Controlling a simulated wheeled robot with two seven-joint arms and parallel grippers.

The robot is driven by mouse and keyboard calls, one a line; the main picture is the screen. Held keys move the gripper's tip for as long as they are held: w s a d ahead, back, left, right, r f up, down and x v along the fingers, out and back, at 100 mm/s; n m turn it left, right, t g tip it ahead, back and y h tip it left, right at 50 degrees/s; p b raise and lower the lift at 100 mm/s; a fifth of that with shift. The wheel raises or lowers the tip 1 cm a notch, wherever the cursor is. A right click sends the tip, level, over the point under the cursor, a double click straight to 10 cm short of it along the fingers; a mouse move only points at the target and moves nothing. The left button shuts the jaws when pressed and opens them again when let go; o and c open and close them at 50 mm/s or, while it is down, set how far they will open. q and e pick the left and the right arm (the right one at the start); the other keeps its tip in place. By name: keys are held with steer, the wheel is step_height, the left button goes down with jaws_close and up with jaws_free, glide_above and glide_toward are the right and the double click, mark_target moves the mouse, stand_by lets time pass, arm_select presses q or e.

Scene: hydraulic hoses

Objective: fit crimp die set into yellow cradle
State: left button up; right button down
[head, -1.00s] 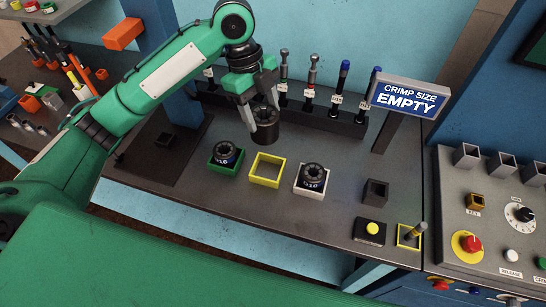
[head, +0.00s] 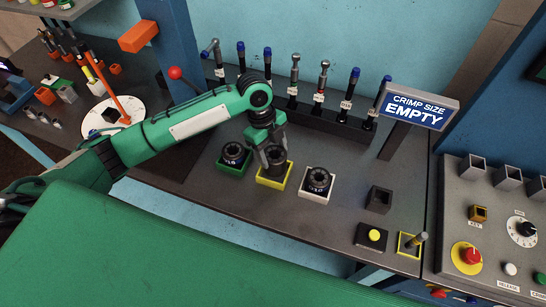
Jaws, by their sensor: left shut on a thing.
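The yellow cradle (head: 272,186) is a square frame on the dark bench, in the middle of a row of three. My left gripper (head: 274,158) points down over it and is shut on a black cylindrical crimp die set (head: 277,168). The lower part of the die set shows within the outline of the yellow cradle; whether it is fully seated I cannot tell, as the gripper fingers hide part of it. My right gripper is not in view.
The green cradle (head: 228,168) and white cradle (head: 315,196) beside it each hold a black die set. Behind stands a rack (head: 330,122) with several hose fittings. A sign (head: 420,105) reads "CRIMP SIZE EMPTY". A control panel (head: 490,230) is at right.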

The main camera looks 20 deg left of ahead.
mark_target(271, 153)
arm_select(q)
step_height(271, 153, down, 4)
steer(key=shift+r+p, duration=0.15)
steer(key=shift+p, duration=0.35)
steer(key=shift+f, duration=0.3)
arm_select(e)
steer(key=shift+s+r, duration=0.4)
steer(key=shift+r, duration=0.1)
arm_select(q)
steer(key=o, duration=1.4)
steer(key=shift+f, duration=0.15)
steer(key=shift+o, duration=0.2)
steer(key=b+v, duration=0.3)
steer(key=v, duration=0.9)
steer(key=shift+b, duration=0.35)
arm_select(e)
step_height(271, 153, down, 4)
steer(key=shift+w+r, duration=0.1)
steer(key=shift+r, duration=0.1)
